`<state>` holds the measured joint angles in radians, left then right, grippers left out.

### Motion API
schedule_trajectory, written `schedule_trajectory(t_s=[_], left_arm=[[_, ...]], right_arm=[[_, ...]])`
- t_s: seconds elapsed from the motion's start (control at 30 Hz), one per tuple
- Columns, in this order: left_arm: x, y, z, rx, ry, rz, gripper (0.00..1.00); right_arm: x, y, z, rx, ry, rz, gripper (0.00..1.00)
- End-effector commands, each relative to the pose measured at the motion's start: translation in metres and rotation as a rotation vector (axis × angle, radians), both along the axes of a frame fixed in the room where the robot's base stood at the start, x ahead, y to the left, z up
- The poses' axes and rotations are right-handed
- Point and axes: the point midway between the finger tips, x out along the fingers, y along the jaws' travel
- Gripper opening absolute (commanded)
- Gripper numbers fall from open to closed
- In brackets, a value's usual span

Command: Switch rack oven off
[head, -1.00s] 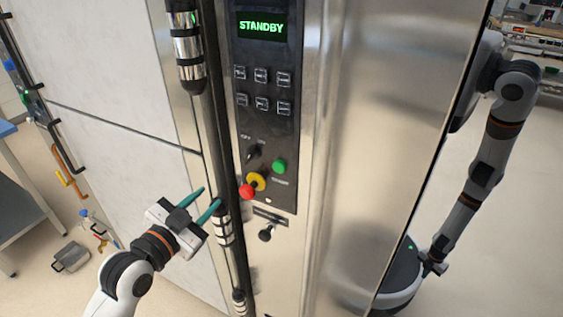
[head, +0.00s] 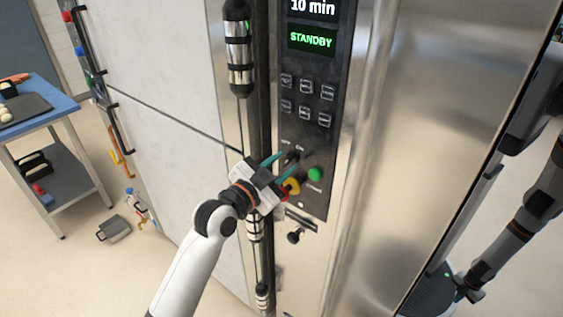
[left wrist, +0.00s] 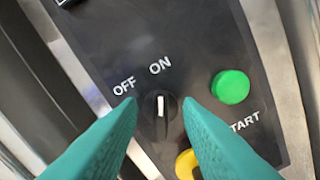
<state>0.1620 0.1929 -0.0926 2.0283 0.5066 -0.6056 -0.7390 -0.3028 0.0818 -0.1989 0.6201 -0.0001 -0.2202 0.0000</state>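The rack oven's dark control panel (head: 312,130) is on the steel front, with a green STANDBY display (head: 311,40). Its black rotary switch (left wrist: 160,112) has a white mark pointing up towards ON; OFF is printed to its left. My left gripper (head: 279,167) is at the panel, open. In the left wrist view its teal fingers (left wrist: 160,125) stand either side of the switch; I cannot tell whether they touch it. In the head view the gripper partly covers the switch. An arm at the right edge ends in a small dark gripper (head: 470,294), its opening unclear.
A vertical door handle (head: 239,50) runs left of the panel. A black knob (head: 295,237) sticks out below it. A blue-topped cart (head: 60,112) stands far left.

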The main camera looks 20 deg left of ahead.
Motion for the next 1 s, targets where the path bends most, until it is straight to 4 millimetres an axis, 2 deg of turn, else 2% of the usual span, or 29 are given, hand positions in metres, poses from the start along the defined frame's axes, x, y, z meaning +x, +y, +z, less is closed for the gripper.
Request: schedule_trajectory(t_s=[0.33, 0.53, 1.0], left_arm=[[0.0040, -0.0019, -0.0003, -0.001, 0.001, -0.001, 0.32], [0.0038, -0.0017, -0.0004, -0.001, 0.001, -0.001, 0.00], [0.0038, -0.0012, 0.0017, -0.074, 0.027, -0.001, 0.00]], right_arm=[[0.0023, -0.0008, 0.0007, -0.001, -0.002, -0.001, 0.00], [0.0023, -0.0006, 0.0007, -0.001, -0.002, 0.000, 0.00], [0.0024, 0.0024, 0.0088, 0.003, -0.003, 0.001, 0.00]])
